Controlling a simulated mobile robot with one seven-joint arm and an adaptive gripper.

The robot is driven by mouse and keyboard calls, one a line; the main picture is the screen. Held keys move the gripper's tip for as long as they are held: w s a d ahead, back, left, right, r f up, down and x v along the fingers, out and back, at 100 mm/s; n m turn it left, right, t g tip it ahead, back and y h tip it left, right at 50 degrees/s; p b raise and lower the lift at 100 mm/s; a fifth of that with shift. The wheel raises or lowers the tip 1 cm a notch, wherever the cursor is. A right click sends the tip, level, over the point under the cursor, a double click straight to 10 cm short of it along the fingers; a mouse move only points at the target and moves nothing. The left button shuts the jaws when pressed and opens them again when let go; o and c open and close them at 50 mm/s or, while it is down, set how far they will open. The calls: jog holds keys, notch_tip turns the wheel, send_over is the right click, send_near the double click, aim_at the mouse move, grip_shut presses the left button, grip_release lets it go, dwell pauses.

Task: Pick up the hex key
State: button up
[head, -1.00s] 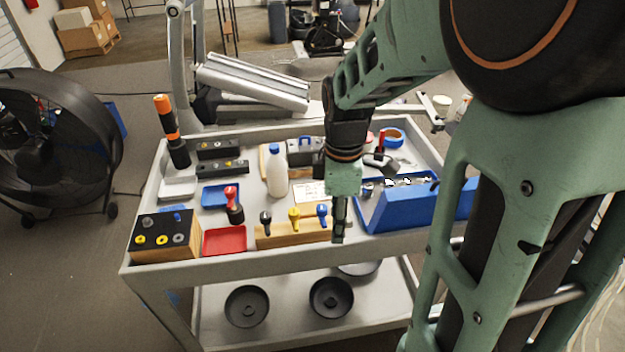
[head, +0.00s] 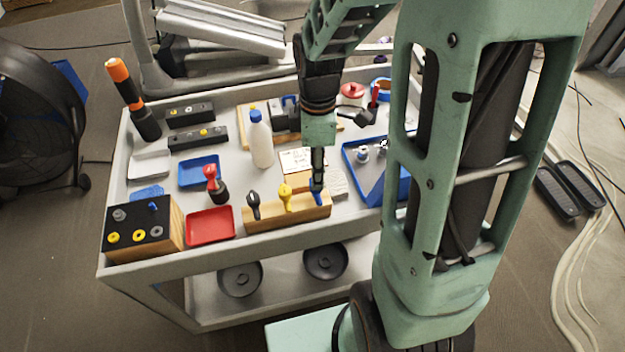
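A wooden block (head: 290,214) near the front of the grey cart holds three upright handled tools: a black one (head: 254,203), a yellow one (head: 286,195) and a blue one (head: 316,198). I cannot tell for certain which of them is the hex key. My gripper (head: 317,184) points down at the block's right end, with its fingertips at the top of the blue tool, partly covering it. The fingers show nearly edge-on, so their opening and any grip on the blue tool cannot be made out.
A white bottle with a blue cap (head: 261,140) stands behind the block. A blue holder (head: 364,180) is at right, partly hidden by my arm. The cart (head: 240,252) has a raised front edge.

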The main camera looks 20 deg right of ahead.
aim_at(316, 197)
jog(key=shift+w+d+f, duration=0.1)
jog(key=shift+w+f, duration=0.1)
jog(key=shift+f, duration=1.3)
jog(key=shift+w+d+f, duration=0.1)
jog(key=shift+w+f, duration=0.05)
jog(key=shift+f, duration=1.3)
grip_shut()
